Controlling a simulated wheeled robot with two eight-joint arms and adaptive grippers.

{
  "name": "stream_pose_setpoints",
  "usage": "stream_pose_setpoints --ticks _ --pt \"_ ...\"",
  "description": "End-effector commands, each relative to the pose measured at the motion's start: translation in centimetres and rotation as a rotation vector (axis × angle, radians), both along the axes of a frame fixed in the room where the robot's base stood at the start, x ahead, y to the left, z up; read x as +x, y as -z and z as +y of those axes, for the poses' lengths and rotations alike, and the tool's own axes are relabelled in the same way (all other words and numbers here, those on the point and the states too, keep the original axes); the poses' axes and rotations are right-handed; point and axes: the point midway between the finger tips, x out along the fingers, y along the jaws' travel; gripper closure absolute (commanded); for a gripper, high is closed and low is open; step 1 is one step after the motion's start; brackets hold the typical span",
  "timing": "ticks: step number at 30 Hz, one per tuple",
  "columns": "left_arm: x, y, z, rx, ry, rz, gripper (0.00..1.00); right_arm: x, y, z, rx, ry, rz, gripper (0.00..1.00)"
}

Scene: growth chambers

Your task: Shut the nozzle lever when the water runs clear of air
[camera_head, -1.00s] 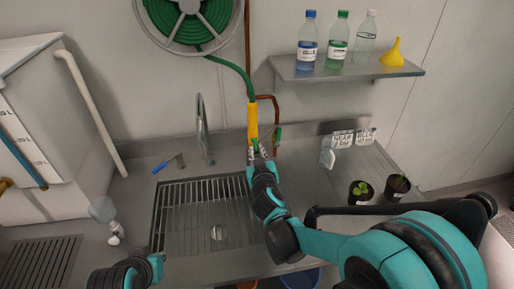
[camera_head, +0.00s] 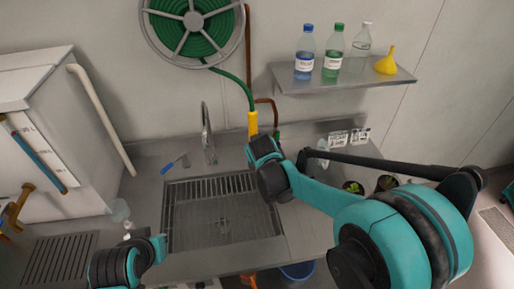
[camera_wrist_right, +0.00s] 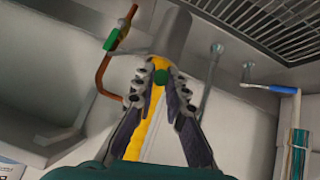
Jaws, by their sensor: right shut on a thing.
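The yellow nozzle (camera_head: 253,122) hangs on the end of the green hose (camera_head: 238,82) above the back of the sink. My right gripper (camera_wrist_right: 160,80) is shut on the yellow nozzle, which also shows between its fingers in the right wrist view (camera_wrist_right: 153,120). A green round part shows at the fingertips. In the head view my right wrist covers the nozzle's lower end and the fingers. I cannot make out the lever or any running water. My left arm's end is at the bottom left, and its fingers cannot be made out.
The sink (camera_head: 220,212) with its slatted rack lies below. A tap (camera_head: 207,135) stands left of the nozzle. A copper pipe (camera_wrist_right: 103,75) with a green valve handle is close beside it. A shelf (camera_head: 340,80) with bottles and a yellow funnel is at the right.

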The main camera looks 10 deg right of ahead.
Motion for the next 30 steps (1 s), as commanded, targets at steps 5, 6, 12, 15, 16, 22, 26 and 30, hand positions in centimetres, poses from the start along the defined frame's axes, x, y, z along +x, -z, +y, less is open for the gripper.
stream_pose_setpoints --ticks 5,6,12,15,16,22,26,30 --pt "0.0 -0.24 0.0 0.0 0.0 0.0 1.0 0.0 0.0 -0.04 -0.001 0.0 0.021 1.0" --pt "0.0 -0.24 0.0 0.0 0.0 0.0 1.0 0.0 0.01 -0.04 -0.001 0.001 0.023 1.0" --pt "-0.01 -0.22 0.0 0.0 0.0 0.0 1.0 0.0 0.04 -0.04 -0.001 0.001 0.023 1.0" --pt "-0.01 -0.22 0.0 0.0 0.0 0.0 1.0 0.0 0.04 -0.04 -0.001 0.001 0.023 1.0" --pt "-0.01 -0.22 0.0 0.0 0.0 0.0 1.0 0.0 0.04 -0.04 -0.001 0.001 0.023 0.83" --pt "0.0 -0.24 0.0 0.0 0.0 0.0 1.0 0.02 0.0 -0.02 -0.001 0.0 0.021 0.66" --pt "0.0 -0.24 0.0 0.0 0.0 0.0 1.0 0.02 -0.03 -0.02 -0.001 0.0 0.021 0.66" --pt "0.0 -0.24 0.0 0.0 0.0 0.0 1.0 -0.39 -0.48 0.05 -0.001 0.0 0.02 0.66"
